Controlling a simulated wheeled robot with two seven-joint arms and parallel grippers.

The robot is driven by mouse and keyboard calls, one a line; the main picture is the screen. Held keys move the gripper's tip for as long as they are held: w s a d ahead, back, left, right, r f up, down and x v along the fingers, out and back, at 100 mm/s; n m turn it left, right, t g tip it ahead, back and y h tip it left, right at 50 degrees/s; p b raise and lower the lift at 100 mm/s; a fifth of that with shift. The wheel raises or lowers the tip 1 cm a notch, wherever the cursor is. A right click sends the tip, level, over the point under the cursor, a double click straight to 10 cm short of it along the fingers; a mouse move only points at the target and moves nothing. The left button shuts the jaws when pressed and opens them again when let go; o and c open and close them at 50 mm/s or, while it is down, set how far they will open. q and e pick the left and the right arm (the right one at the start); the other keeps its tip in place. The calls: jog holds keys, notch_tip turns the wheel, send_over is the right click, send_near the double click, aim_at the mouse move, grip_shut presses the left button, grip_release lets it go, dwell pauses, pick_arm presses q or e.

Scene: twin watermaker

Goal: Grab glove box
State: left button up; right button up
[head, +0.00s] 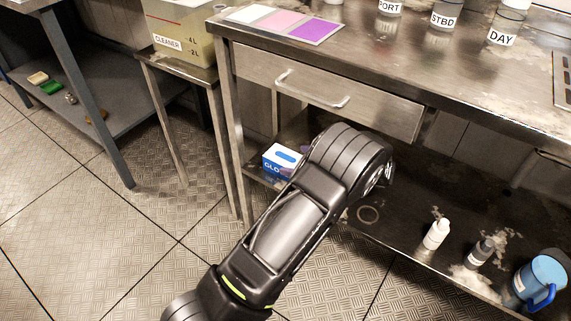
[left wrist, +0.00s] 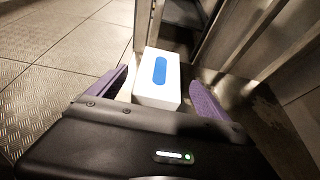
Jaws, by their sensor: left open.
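The glove box (head: 281,160) is a small white and blue carton on the lower shelf of the steel bench, under the drawer, partly covered by my left arm in the head view. In the left wrist view the glove box (left wrist: 157,80) shows its white top with a blue oval opening. My left gripper (left wrist: 162,100) is open, with one purple finger on each side of the box's near end. I cannot tell whether the fingers touch it. My right gripper is not in view.
The bench's closed drawer (head: 330,95) and its leg (head: 233,150) are close to my arm. A white bottle (head: 436,234), a dark bottle (head: 480,251) and a blue jug (head: 540,281) stand further right on the lower shelf. A cleaner tank (head: 181,37) stands at left.

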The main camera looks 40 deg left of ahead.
aim_at(284, 156)
pick_arm(q)
jog(key=b+x, duration=0.2)
jog(key=x, duration=0.2)
jog(key=shift+a+f, duration=0.1)
jog(key=shift+f, duration=0.1)
jog(key=shift+a, duration=0.45)
jog(key=shift+c, duration=0.2)
jog(key=c, duration=1.6)
jog(key=shift+r, duration=0.45)
notch_tip(284, 156, up, 3)
jog(key=shift+r+p, duration=0.1)
jog(key=shift+p, duration=1)
jog(key=s+p, duration=0.4)
jog(key=s, duration=1.4)
jog(key=shift+d+f, duration=0.2)
jog(key=shift+f, duration=0.1)
